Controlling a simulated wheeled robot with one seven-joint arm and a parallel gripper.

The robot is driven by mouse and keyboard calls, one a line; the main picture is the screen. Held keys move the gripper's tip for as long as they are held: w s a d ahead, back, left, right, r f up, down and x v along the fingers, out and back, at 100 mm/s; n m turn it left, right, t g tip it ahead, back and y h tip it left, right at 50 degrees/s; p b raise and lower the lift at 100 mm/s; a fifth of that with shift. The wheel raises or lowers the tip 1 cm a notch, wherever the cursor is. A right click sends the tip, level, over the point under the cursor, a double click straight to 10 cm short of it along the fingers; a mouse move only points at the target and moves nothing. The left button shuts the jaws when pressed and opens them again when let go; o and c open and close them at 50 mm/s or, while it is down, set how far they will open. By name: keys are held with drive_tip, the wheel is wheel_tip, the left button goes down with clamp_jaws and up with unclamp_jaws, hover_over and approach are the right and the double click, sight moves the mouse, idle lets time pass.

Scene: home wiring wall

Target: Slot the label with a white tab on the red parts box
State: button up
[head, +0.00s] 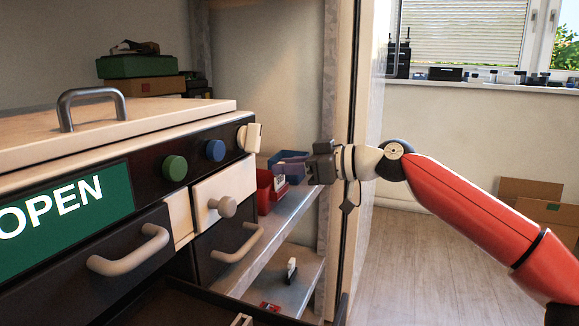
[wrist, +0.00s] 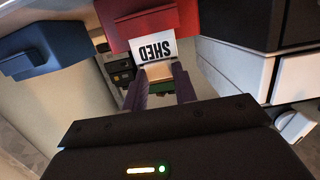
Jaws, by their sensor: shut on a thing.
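The red parts box stands on the metal shelf in the head view (head: 264,196) and shows at the top of the wrist view (wrist: 145,17). My gripper (wrist: 162,80) is shut on the pale tab of a white label (wrist: 158,49) with dark letters reading SHED, upside down in the wrist view. The label is right at the front of the red box; I cannot tell whether it touches it or sits in a slot. In the head view my gripper (head: 298,170) reaches in from the right, and the label (head: 280,182) shows small beside the red box.
A blue parts box (head: 291,158) stands beyond the red one on the shelf (head: 285,217). A small white-and-black piece (head: 292,268) and a red piece (head: 270,306) lie lower down. The drawer cabinet (head: 120,215) fills the left; a shelf upright (head: 336,90) stands close to my gripper.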

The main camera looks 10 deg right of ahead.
drive_tip(key=shift+f, duration=0.2)
drive_tip(key=o, duration=1.1)
drive_tip(key=v, duration=0.8)
